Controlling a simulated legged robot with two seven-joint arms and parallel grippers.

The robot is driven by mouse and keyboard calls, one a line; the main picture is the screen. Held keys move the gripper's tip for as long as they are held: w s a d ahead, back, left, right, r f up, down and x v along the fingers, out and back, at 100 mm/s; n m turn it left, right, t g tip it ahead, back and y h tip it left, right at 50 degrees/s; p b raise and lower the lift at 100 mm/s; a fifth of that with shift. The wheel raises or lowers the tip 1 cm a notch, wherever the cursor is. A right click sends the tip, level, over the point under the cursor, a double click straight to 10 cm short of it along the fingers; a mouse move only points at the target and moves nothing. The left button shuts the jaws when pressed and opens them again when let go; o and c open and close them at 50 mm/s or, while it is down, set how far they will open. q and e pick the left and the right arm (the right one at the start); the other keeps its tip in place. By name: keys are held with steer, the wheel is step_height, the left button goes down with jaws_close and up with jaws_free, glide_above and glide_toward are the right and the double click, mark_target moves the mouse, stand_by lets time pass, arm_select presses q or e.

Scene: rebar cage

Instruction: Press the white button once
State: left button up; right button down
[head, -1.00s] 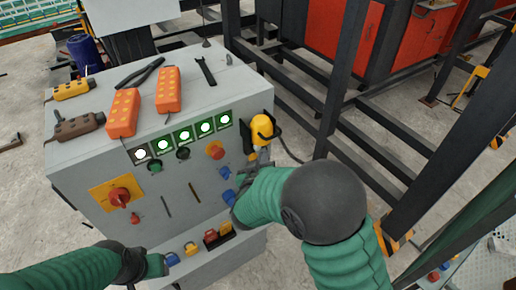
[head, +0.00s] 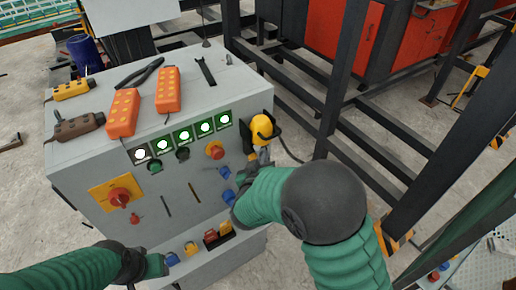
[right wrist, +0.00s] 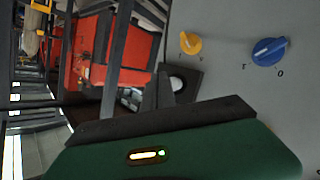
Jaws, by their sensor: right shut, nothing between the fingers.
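In the right wrist view a round white button (right wrist: 177,84) sits on a dark plate at the edge of the grey panel, partly hidden by my right gripper. My right gripper (right wrist: 163,88) is shut and empty, its dark fingertips beside the button in the picture; whether they touch it I cannot tell. In the head view the right gripper (head: 262,156) is at the right edge of the control box (head: 180,205), mostly behind my arm. The white button cannot be made out there. My left gripper (head: 158,265) is low in front of the box; its fingers are unclear.
Orange pendants (head: 123,112) lie on top. Dark steel frames (head: 345,80) stand at right.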

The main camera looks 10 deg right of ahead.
steer(key=shift+w+a+p, duration=0.1)
steer(key=shift+w+p, duration=0.25)
stand_by(0.3)
steer(key=shift+w+a+r+p, duration=0.1)
steer(key=shift+w+a+p, duration=0.1)
steer(key=shift+w, duration=0.2)
steer(key=shift+w+a+r+p, duration=0.1)
steer(key=shift+w+p, duration=0.05)
steer(key=shift+w, duration=0.25)
stand_by(0.8)
steer(key=shift+s, duration=0.1)
steer(key=shift+s+d+f, duration=0.1)
steer(key=shift+s+d, duration=0.1)
steer(key=shift+s, duration=0.35)
steer(key=shift+s+d, duration=0.2)
steer(key=shift+s, duration=0.3)
steer(key=shift+s, duration=0.1)
